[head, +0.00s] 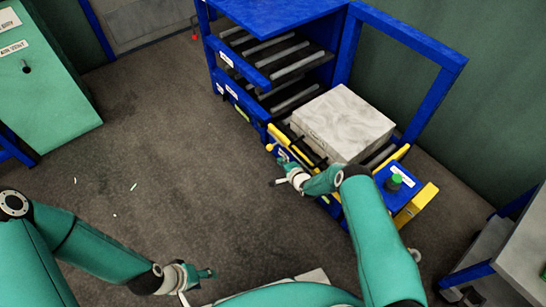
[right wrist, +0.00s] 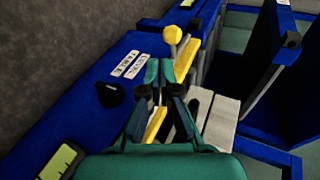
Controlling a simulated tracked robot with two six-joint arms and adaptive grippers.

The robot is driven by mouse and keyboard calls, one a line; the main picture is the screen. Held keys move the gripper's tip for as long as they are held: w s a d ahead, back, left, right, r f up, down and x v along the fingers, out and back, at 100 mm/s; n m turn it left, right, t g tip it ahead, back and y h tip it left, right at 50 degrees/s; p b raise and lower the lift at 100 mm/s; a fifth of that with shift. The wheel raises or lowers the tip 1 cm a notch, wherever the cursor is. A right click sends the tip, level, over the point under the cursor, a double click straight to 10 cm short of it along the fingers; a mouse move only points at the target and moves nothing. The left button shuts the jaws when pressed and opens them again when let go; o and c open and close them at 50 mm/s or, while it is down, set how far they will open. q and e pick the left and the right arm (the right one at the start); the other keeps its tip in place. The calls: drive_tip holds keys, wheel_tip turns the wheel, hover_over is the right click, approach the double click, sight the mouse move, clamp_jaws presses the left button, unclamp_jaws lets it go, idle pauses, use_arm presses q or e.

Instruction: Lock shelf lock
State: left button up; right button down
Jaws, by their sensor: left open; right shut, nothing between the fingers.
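The blue shelf frame (head: 263,123) has a lever with a yellow ball knob (head: 269,147) on its front side, likely the shelf lock. In the right wrist view the knob (right wrist: 172,34) sits on a short pale rod, just beyond my fingertips, beside two white labels (right wrist: 129,65). My right gripper (head: 282,164) is at this side of the shelf, close to the knob; it also shows in the right wrist view (right wrist: 158,72). Its fingers are together and empty; whether they touch the lever I cannot tell. My left gripper (head: 207,273) is open and empty, low over the floor.
A large pale block (head: 345,122) rests on the shelf's rollers, between yellow bars. A green button (head: 396,179) sits on a blue panel at right. A teal cabinet (head: 45,90) stands at left and a grey table (head: 520,250) at lower right. The floor between is mostly clear.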

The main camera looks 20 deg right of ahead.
drive_tip(key=r+b+x, duration=0.1)
drive_tip(key=b+x, duration=0.3)
drive_tip(key=x, duration=0.3)
drive_tip(key=shift+w, duration=0.35)
drive_tip(key=shift+d+f+b, duration=0.1)
drive_tip(key=shift+b, duration=0.2)
